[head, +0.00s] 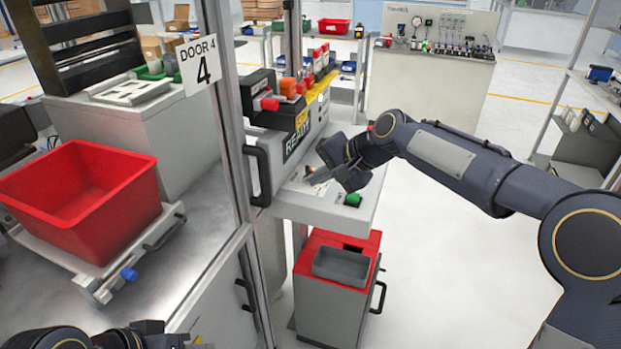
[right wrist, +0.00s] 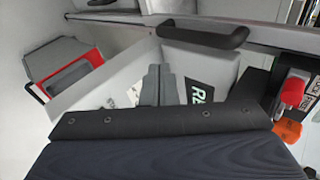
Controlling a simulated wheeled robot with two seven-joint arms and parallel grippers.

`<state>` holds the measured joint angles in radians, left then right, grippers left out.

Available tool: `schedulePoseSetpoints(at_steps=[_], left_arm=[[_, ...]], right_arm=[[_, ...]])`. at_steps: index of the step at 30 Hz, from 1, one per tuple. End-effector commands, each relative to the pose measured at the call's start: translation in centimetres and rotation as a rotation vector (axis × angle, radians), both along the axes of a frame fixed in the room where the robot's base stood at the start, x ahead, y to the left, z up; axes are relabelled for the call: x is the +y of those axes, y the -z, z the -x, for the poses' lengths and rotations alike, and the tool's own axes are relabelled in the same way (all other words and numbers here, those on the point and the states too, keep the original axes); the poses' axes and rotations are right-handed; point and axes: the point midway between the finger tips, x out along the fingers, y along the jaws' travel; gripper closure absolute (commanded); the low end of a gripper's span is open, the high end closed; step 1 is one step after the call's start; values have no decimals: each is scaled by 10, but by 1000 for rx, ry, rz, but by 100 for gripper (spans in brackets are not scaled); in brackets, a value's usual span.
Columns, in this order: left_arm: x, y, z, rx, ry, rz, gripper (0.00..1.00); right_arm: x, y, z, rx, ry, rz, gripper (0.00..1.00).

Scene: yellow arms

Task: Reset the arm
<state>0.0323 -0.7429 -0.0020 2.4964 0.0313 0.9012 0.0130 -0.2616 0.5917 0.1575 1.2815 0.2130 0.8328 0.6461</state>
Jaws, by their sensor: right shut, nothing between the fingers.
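My right arm (head: 450,155) comes in from the right in the head view and reaches to the grey machine. Its gripper (head: 312,177) is over the light grey console ledge (head: 365,215), left of a green button (head: 352,199). In the right wrist view the two fingers (right wrist: 158,86) lie together, with nothing between them. Whether the fingertips touch the ledge, I cannot tell. My left arm (head: 135,336) shows only at the bottom left edge of the head view, and its fingers cannot be made out.
A READY sign (head: 296,137) and a red knob (head: 269,104) are on the machine. A black door handle (head: 257,175) is close left of the gripper. A red-topped cart (head: 345,242) stands below the ledge. A red bin (head: 85,195) is at left. The floor at right is clear.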

Motion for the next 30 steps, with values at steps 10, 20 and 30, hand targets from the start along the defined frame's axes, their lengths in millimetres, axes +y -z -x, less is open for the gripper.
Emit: schedulePoseSetpoints(at_steps=[10,20,30], left_arm=[[0,0,0,0,0,0,64],[0,0,0,0,0,0,64],[0,0,0,0,0,0,64]], right_arm=[[-120,-22,92,-132,-21,174,100],[-222,28,261,-242,-65,403,100],[-234,85,342,-275,-108,499,100]])
